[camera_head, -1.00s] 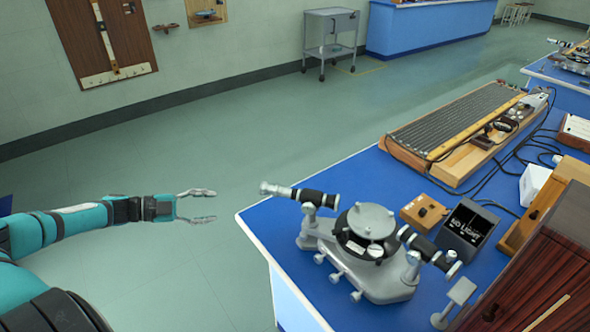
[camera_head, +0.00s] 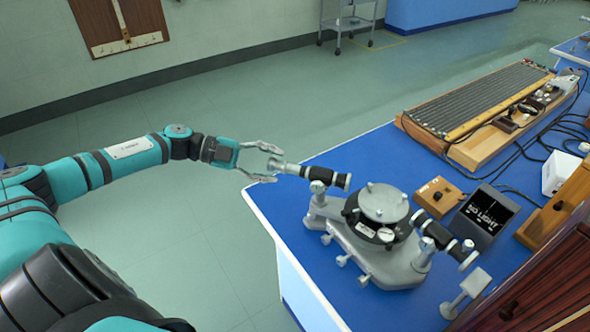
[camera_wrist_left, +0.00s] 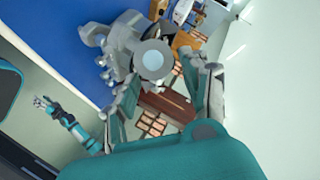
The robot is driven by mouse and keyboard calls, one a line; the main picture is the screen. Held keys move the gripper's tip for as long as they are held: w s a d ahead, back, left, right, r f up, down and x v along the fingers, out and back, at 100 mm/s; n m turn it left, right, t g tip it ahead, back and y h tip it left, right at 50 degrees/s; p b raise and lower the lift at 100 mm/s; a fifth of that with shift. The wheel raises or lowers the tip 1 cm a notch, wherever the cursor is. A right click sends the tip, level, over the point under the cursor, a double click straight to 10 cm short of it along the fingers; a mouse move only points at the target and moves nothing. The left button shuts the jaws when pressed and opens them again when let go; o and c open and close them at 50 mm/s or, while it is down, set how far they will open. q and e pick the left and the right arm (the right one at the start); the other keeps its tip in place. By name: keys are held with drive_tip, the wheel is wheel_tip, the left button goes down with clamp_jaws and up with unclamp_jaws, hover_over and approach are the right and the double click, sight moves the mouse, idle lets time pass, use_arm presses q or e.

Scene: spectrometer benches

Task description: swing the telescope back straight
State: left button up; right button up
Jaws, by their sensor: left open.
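The spectrometer (camera_head: 375,235) stands on the near left corner of the blue bench. Its telescope (camera_head: 325,177), a black and silver tube, points left, with its silver end past the bench edge. My left gripper (camera_head: 279,165) is open, its fingers on either side of that end; contact cannot be made out. In the left wrist view, a round pale tube end (camera_wrist_left: 152,60) shows ahead of the open left fingers (camera_wrist_left: 168,92).
A small wooden box (camera_head: 437,197) and the NO LIGHT box stand right of the spectrometer. A long ribbed board (camera_head: 480,100) and cables lie farther back. A dark wooden cabinet (camera_head: 540,280) fills the near right. The floor left of the bench (camera_head: 200,260) is clear.

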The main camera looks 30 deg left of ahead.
sight(286, 168)
use_arm(q)
drive_tip(key=p+x, duration=0.1)
drive_tip(key=x, duration=0.5)
drive_tip(key=shift+d, duration=0.1)
drive_tip(key=shift+c, duration=0.3)
clamp_jaws()
